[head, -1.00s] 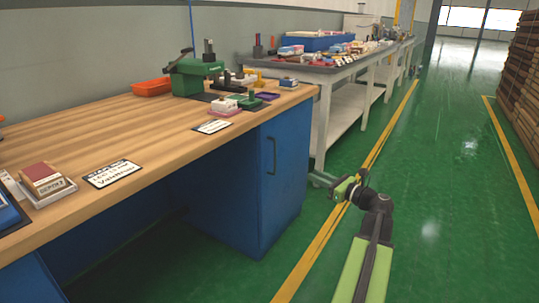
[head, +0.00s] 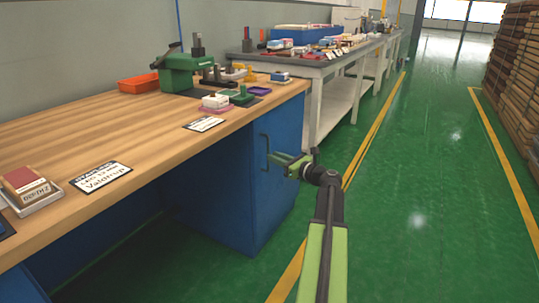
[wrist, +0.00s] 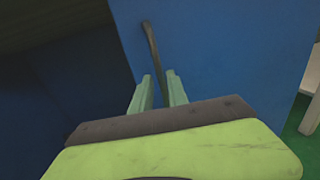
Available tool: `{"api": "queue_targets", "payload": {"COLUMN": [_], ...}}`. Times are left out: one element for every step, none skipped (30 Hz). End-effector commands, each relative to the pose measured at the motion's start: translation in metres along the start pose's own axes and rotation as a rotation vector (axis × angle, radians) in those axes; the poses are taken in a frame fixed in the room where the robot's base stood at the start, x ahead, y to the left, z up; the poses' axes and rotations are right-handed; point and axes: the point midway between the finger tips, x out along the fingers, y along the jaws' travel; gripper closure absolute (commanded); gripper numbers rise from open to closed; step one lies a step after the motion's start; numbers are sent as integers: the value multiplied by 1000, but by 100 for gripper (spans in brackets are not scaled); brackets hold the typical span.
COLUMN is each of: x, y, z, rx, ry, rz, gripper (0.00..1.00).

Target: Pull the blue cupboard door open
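The blue cupboard door (head: 280,195) is the front face of the cupboard under the wooden workbench, and it looks closed. Its dark upright bar handle (head: 264,150) is near the door's left edge. My gripper (head: 276,157) is at the handle, its fingers pointing left toward the door. In the wrist view the door (wrist: 230,50) fills the upper right, and the handle (wrist: 151,42) runs down toward the gap between my two pale green fingers (wrist: 160,88). The fingers are apart. I cannot tell whether they touch the handle.
The wooden workbench (head: 110,150) stands above the cupboard, with a green press (head: 185,72) and an orange tray (head: 139,83) on it. A grey table (head: 330,65) stands beyond. The green floor (head: 420,200) to the right is clear. Stacked wood (head: 508,70) stands far right.

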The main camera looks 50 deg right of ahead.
Motion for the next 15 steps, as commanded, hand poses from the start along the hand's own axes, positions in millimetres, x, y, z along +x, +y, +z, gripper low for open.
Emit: {"api": "queue_targets", "payload": {"x": [12,18,24,28,31,35,38,39,41,41,42,42,42,42,42], "y": [-1,-1,-1,-2,-1,-1,-1,-1,-1,-1,-1,-1,-1,-1,-1], "z": [0,0,0,0,0,0,0,0,0,0,0,0,0,0,0], "rx": [0,0,0,0,0,0,0,0,0,0,0,0,0,0,0], "ry": [0,0,0,0,0,0,0,0,0,0,0,0,0,0,0], "rz": [2,3,1,0,0,1,1,0,0,-1,-1,-1,-1,-2,-2], "gripper": [80,80,80,80,80,80,80,80,80,80,80,80,80,80,80]}}
